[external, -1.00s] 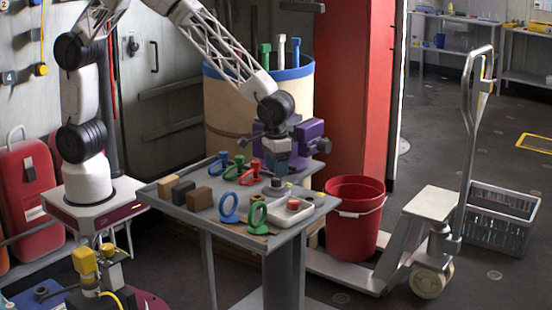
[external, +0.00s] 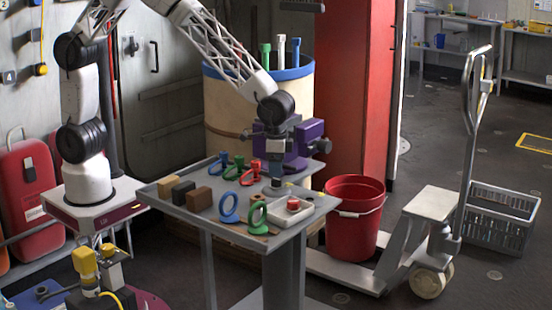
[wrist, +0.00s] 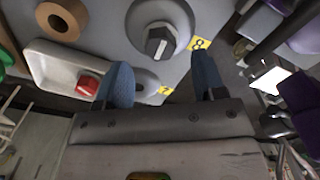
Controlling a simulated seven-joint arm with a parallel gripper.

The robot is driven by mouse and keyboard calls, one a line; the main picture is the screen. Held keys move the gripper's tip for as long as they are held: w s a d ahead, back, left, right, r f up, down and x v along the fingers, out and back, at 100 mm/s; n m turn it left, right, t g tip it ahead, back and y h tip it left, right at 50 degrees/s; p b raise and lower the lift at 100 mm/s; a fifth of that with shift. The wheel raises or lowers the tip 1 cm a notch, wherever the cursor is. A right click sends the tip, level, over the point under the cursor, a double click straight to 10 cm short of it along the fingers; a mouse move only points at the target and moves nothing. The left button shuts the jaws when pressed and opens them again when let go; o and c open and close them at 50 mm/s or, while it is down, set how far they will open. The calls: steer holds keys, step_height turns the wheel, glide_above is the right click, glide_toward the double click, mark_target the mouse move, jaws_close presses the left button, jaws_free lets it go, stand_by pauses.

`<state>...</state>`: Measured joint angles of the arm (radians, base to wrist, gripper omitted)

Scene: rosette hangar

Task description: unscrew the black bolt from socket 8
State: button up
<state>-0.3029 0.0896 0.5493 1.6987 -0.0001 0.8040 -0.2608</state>
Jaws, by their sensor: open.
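The black bolt (wrist: 160,40) shows in the wrist view as a dark hex head in a round grey socket, beside a yellow label marked 8 (wrist: 199,43). My gripper (wrist: 162,74) is open, with its two blue fingers apart and nothing between them. The bolt lies just beyond the fingertips, roughly in line with the gap; I see no contact. In the external view my gripper (external: 274,178) points down over the right part of the grey table (external: 172,212). The bolt cannot be made out clearly there.
A white tray (wrist: 55,70) with a red piece (wrist: 88,85) lies left of the socket. Coloured rings, including a green one (external: 257,214), and blocks (external: 199,198) occupy the table's left and front.

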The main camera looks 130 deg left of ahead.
mark_target(277, 184)
steer(key=m, duration=0.4)
steer(key=shift+m, duration=0.3)
steer(key=m, duration=0.8)
steer(key=shift+m, duration=2.7)
steer(key=shift+f, duration=0.1)
steer(key=shift+f, duration=0.9)
steer(key=shift+f, duration=0.3)
steer(key=shift+f, duration=0.7)
